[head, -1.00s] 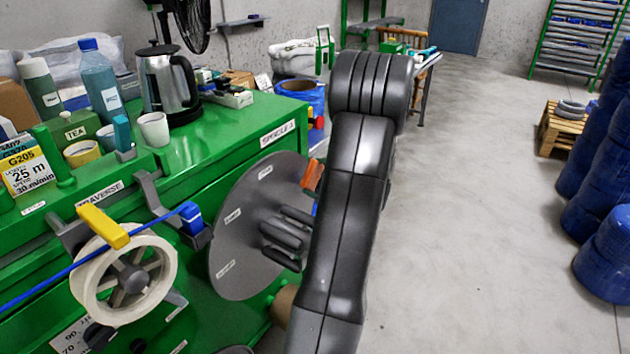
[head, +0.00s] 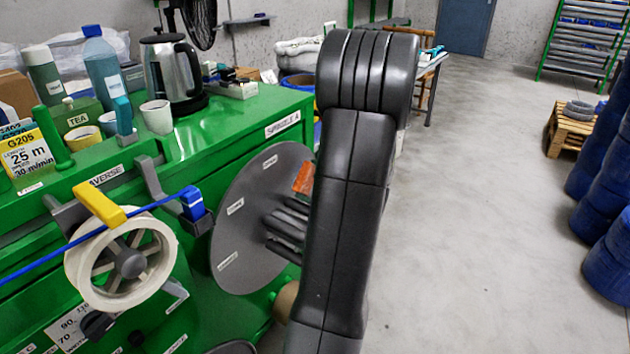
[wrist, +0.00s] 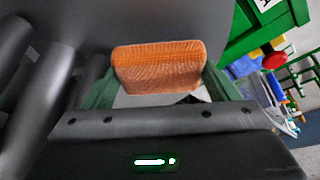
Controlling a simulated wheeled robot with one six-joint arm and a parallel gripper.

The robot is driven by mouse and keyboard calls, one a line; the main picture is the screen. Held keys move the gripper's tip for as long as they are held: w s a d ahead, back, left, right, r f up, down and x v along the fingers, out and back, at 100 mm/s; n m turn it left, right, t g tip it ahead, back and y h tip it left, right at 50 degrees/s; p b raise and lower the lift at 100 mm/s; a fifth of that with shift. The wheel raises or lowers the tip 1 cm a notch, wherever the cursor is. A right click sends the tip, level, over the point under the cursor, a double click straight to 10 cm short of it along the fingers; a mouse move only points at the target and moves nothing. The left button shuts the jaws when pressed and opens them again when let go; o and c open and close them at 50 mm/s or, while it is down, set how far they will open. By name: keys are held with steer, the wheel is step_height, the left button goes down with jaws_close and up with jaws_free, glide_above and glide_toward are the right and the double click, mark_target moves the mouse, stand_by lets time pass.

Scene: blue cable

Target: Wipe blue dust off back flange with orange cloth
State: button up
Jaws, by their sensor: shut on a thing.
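The grey flange disc (head: 240,225) stands upright on the side of the green machine in the head view. Grey bars (head: 287,225) stick out from its middle. The orange cloth (head: 303,179) shows at the left edge of my arm, in front of the disc. In the wrist view my gripper (wrist: 160,85) is shut on the cloth (wrist: 160,66), a folded pad between its green fingers. A broad grey surface (wrist: 150,18) fills the view behind it, very near the cloth; I cannot tell whether they touch. I cannot make out blue dust. My arm hides the disc's right side.
A white spool (head: 152,270) and a blue cable (head: 50,262) are left of the disc. A kettle (head: 172,75), a cup (head: 157,117) and bottles crowd the green machine top (head: 225,125). In the wrist view, dark rounded bars (wrist: 25,100) are close on the left. Open floor (head: 480,220) lies right.

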steer(key=shift+s+a+f, duration=0.1)
steer(key=shift+s+a, duration=0.25)
steer(key=shift+s, duration=0.25)
steer(key=shift+s, duration=0.15)
